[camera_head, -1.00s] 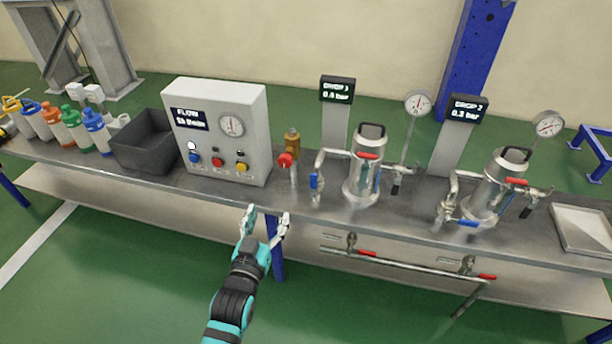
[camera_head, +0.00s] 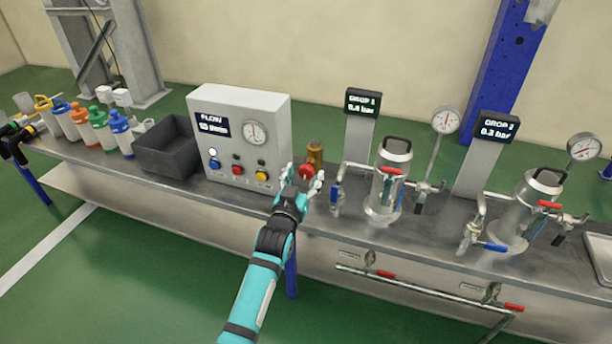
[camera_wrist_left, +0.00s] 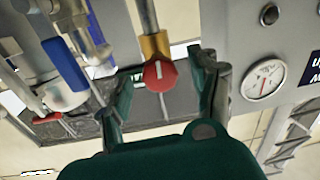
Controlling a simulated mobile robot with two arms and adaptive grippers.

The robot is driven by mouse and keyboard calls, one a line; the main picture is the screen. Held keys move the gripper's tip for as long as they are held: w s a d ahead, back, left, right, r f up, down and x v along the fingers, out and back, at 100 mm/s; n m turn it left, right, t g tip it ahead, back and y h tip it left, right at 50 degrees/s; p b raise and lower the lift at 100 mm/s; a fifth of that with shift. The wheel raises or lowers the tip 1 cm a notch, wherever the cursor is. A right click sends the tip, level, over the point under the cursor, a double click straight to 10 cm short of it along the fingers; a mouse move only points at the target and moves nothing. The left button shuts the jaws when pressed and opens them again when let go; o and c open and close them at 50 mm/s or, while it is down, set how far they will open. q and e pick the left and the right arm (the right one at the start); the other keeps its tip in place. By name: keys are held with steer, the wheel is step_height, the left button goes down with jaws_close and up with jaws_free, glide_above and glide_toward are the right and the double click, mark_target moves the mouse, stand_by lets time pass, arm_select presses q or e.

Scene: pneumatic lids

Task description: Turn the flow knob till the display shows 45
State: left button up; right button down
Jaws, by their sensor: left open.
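The red flow knob (camera_head: 306,171) sits on a brass valve body (camera_head: 315,153) just right of the grey control box. In the left wrist view the knob (camera_wrist_left: 160,75) shows a white mark pointing near the picture's vertical. My left gripper (camera_head: 305,180) is open at the knob. In the wrist view its two fingers (camera_wrist_left: 165,78) stand on either side of the knob, with a visible gap on both sides. The FLOW display (camera_head: 213,125) on the box is lit, but its number is too small to read surely. My right gripper is not seen.
The control box (camera_head: 272,105) has a gauge (camera_head: 255,132) and coloured buttons. To the right stand metal canisters (camera_head: 385,185) with pipes and blue and red handles. A dark bin (camera_head: 168,160) and several bottles are on the left. The bench front is clear.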

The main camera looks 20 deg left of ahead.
arm_select(q)
steer(key=shift+w, duration=0.95)
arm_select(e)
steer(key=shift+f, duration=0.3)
arm_select(q)
steer(key=c, duration=1.2)
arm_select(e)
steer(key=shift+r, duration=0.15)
arm_select(q)
steer(key=shift+n+p, duration=0.4)
steer(key=shift+p, duration=0.1)
steer(key=n+p, duration=0.2)
steer(key=shift+a+r+n+p, duration=0.1)
steer(key=shift+r+n+p, duration=0.05)
steer(key=shift+n+p, duration=0.25)
steer(key=n+p, duration=0.2)
steer(key=n, duration=0.3)
steer(key=shift+p, duration=0.4)
steer(key=shift+f+n+g, duration=0.25)
steer(key=shift+n+g, duration=0.05)
steer(key=shift+n, duration=0.3)
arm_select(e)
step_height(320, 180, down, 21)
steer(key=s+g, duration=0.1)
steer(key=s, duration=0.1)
